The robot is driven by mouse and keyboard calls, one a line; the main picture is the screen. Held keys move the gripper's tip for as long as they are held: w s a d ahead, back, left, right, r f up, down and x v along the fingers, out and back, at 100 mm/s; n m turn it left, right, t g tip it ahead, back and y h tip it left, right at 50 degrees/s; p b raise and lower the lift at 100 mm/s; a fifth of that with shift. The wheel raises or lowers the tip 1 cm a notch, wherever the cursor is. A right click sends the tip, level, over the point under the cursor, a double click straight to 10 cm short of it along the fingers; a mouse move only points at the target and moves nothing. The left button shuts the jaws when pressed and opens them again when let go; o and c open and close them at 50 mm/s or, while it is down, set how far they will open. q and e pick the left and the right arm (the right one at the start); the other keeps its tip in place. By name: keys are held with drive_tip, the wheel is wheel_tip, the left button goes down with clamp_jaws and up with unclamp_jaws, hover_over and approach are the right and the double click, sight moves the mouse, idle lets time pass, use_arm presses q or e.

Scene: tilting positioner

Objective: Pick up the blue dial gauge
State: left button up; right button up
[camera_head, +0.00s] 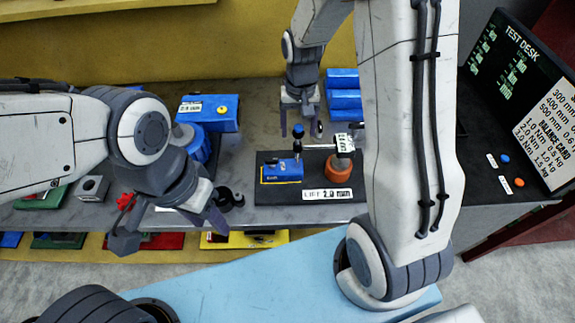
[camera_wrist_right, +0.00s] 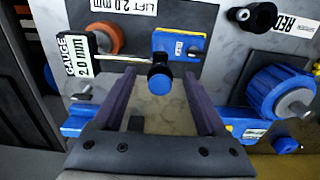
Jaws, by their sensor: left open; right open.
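The blue dial gauge (camera_head: 298,131) appears as a small blue-topped dark piece at the left end of a thin horizontal bar. The bar runs from a post on an orange round base (camera_head: 337,172). In the right wrist view the gauge (camera_wrist_right: 159,83) shows its round blue end between my right finger tips, in line with the gap. My right gripper (camera_head: 301,124) is open and empty, just behind the gauge in the head view; contact cannot be told. My left gripper (camera_head: 172,228) is open and empty at the front edge of the bench, left of the gauge.
The stand sits on a dark plate (camera_head: 265,195) with a blue block (camera_head: 281,171) and a "LIFT 2.0 mm" label. Blue blocks (camera_head: 344,95) stand behind. A blue knobbed part (camera_wrist_right: 280,92) is at the right in the wrist view. A test desk board (camera_head: 525,95) stands at right.

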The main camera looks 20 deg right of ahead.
drive_tip(key=shift+f, duration=1.1)
clamp_jaws()
